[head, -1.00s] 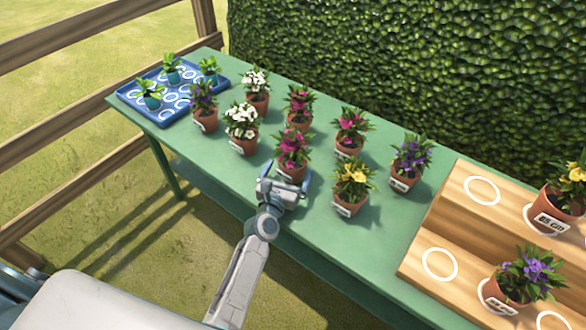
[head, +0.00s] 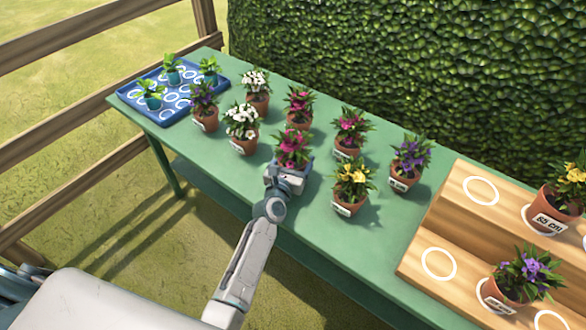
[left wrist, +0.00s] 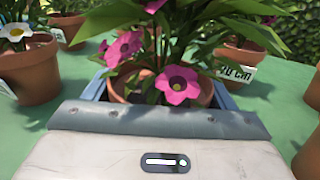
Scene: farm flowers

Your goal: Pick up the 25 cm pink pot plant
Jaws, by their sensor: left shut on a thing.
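A pink-flowered plant (head: 292,149) in a terracotta pot stands at the front middle of the green table. My left gripper (head: 290,172) is shut on its pot, low down, with the jaws around both sides. The left wrist view shows the same pink plant (left wrist: 178,84) upright between the blue-grey jaws. The gripper hides the label on this pot. Two more pink plants stand behind it, one at the back (head: 299,106) and one to the right (head: 350,132). My right gripper is not in view.
A yellow plant (head: 352,184) stands close to the right, and a white plant (head: 241,124) to the left. A purple plant (head: 409,160) is farther right. A wooden stepped stand (head: 455,218) with white rings is at the right, a blue tray (head: 131,98) at the far left.

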